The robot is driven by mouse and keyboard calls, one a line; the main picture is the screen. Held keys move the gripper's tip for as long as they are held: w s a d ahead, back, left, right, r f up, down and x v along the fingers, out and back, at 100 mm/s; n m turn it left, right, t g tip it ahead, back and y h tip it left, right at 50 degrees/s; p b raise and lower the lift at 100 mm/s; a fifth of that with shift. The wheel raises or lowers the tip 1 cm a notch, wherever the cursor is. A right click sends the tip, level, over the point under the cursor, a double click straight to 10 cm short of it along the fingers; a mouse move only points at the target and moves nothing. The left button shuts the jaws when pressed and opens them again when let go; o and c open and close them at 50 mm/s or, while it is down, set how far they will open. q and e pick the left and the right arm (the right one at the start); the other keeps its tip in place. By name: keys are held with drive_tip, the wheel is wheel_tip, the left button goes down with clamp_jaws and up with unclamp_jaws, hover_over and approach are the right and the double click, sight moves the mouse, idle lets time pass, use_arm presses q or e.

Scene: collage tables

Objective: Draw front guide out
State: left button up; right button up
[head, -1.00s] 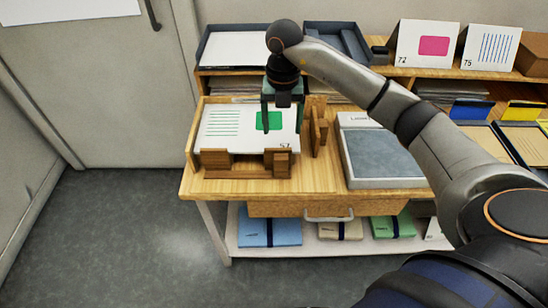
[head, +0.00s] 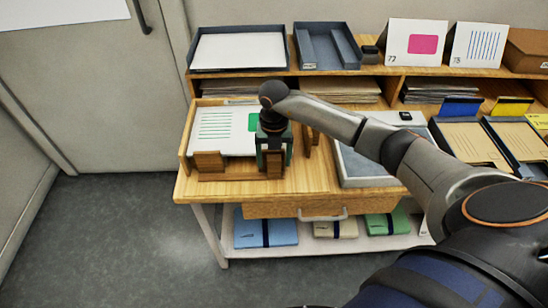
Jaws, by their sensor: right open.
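The wooden front guide (head: 208,162) stands along the front edge of a wooden tray on the table, with an upright block at its left and another at its right. A white card (head: 222,133) with green lines and a green patch lies behind it. My right gripper (head: 273,158) points down at the right block, its fingers apart on either side of it. I cannot tell whether the fingers touch the block. My gripper hides part of the card's green patch. My left gripper is not in view.
A wooden side guide (head: 312,140) stands just right of the gripper. A grey-topped box (head: 368,168) lies further right. Dark trays (head: 238,67) and upright cards (head: 414,46) sit on the shelf behind. The table's front strip (head: 235,195) is bare.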

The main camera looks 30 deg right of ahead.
drive_tip(key=shift+c, duration=0.2)
clamp_jaws()
idle(0.3)
idle(0.8)
